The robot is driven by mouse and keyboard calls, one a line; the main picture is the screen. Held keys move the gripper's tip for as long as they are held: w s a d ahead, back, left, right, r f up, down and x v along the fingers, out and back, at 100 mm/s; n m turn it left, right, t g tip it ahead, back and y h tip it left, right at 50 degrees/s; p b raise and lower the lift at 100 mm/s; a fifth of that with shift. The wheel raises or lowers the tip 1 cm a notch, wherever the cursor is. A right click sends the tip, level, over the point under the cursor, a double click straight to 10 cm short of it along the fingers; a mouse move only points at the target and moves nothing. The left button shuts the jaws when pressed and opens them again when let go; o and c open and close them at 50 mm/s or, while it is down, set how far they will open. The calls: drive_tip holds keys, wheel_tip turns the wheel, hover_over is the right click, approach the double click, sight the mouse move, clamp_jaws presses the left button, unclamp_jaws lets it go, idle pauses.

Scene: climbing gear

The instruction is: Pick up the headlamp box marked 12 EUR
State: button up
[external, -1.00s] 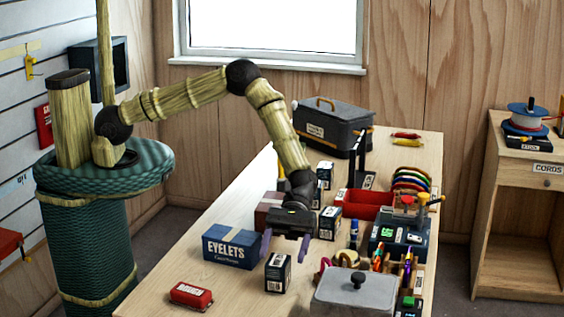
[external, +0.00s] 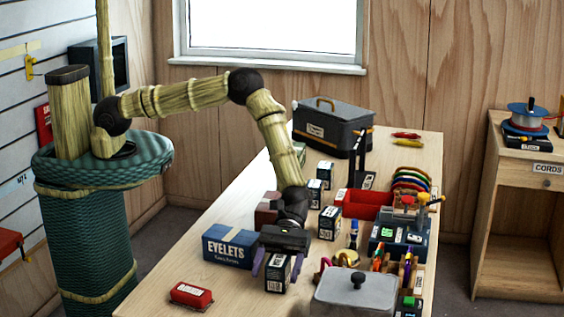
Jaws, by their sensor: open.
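Several small dark boxes with white labels stand on the table. One box (external: 278,276) is at the front, beside the EYELETS box. Others are a box (external: 330,223) right of my wrist, a box (external: 315,194) behind it and a box (external: 325,173) further back. The prices are too small to read, so I cannot tell which is marked 12 EUR. My gripper (external: 277,267) is open over the front box, one purple finger on each side. Its palm hides the box's top, and I cannot tell whether the fingers touch it.
A blue EYELETS box (external: 230,247) stands close left of my gripper. A red box (external: 191,295) lies at the front left. A grey lidded container (external: 355,292) and a tray of tools are close on the right. A red bin (external: 367,205) stands behind. The table's left strip is clear.

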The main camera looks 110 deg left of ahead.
sight(276, 273)
drive_tip(key=c, duration=1.1)
drive_tip(key=shift+r, duration=0.15)
wheel_tip(276, 273, up, 10)
drive_tip(key=b, duration=0.2)
drive_tip(key=shift+b, duration=0.4)
